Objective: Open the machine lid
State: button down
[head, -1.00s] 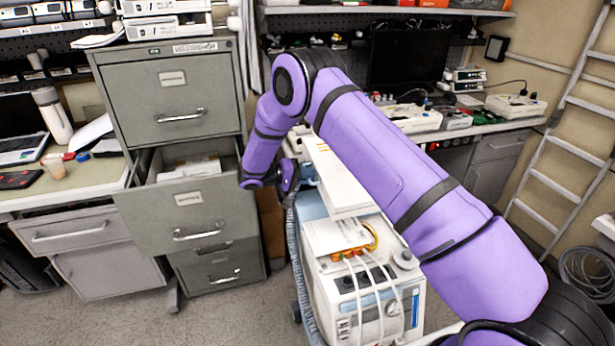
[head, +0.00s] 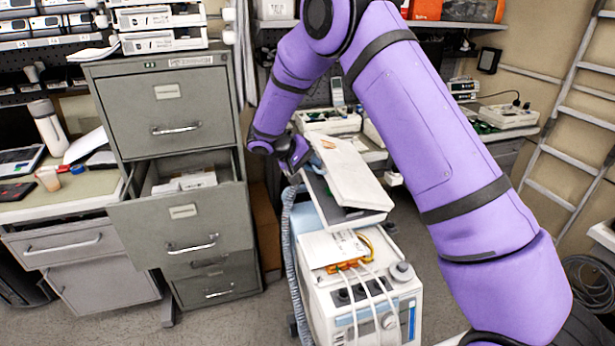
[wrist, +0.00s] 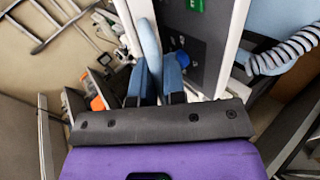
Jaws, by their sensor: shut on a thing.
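The machine (head: 350,290) is a white and blue unit with cables at its front, standing in the lower middle of the head view. Its lid (head: 348,175) is a white panel, raised and tilted above a flat section (head: 335,208), with a dark gap between them. My gripper (head: 300,160) is at the lid's left far edge, its fingertips mostly hidden there. In the wrist view my gripper (wrist: 160,75) has its blue fingers shut around a pale blue-grey strip (wrist: 150,45) at the lid's edge. A dark inner face shows beside it.
A grey filing cabinet (head: 170,110) with an open drawer (head: 185,185) stands left of the machine. A corrugated hose (head: 290,240) hangs at the machine's left side. A bench with devices (head: 330,120) lies behind, and a ladder (head: 570,110) leans at right.

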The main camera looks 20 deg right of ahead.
jog(key=d+r+y, duration=0.4)
jog(key=d, duration=0.3)
jog(key=s+d+r+n+y, duration=0.1)
jog(key=d+r+y, duration=0.2)
jog(key=d, duration=0.4)
jog(key=s+d+r+y, duration=0.1)
jog(key=d+r+y, duration=0.3)
jog(key=d, duration=0.3)
jog(key=shift+s+d+r+t+y, duration=0.2)
jog(key=shift+d+r+t+y, duration=0.1)
jog(key=shift+r+t, duration=0.15)
jog(key=c, duration=1.2)
grip_release()
notch_tip(320, 180, up, 11)
jog(key=s, duration=0.1)
jog(key=shift+s+d+f, duration=0.15)
jog(key=shift+s+d, duration=0.15)
jog(key=shift+d, duration=0.1)
